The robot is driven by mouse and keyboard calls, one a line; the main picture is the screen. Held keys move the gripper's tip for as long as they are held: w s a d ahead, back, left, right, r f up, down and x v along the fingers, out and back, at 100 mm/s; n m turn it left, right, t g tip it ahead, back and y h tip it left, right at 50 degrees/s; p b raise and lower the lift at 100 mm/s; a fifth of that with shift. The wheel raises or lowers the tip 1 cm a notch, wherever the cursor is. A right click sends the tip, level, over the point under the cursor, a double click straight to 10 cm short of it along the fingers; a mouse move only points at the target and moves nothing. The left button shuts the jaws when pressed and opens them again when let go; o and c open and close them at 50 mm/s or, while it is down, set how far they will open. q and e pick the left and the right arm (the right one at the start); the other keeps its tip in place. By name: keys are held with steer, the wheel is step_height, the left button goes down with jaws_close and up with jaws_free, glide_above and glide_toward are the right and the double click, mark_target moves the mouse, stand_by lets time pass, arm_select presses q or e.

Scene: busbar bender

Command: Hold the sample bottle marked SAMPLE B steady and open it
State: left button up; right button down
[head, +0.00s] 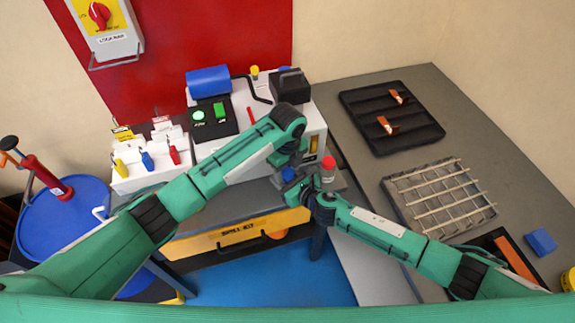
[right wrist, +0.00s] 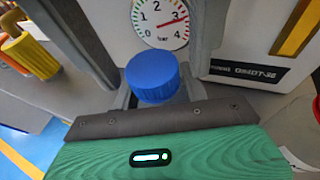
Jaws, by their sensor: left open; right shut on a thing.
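A bottle with a ribbed blue cap (right wrist: 153,78) stands upright at the front of the bending machine; its cap also shows in the head view (head: 288,174). My right gripper (head: 298,190) is shut on this bottle, with the cap showing between its fingers in the right wrist view. The bottle's body is mostly hidden and I cannot read its label. My left gripper (head: 289,160) is open, just above and behind the blue cap, and looks apart from it. A red-capped bottle (head: 328,164) stands close by on the right.
The bending machine (head: 311,118) is right behind the grippers, with a pressure gauge (right wrist: 160,18) close to the cap. A black tray (head: 392,115) and a slatted rack (head: 440,197) lie on the right bench. A yellow spill kit drawer (head: 240,233) is below.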

arm_select(q)
steer(key=c, duration=1)
steer(key=n, duration=0.6)
steer(key=shift+n, duration=0.4)
steer(key=o, duration=1.1)
steer(key=shift+r, duration=0.15)
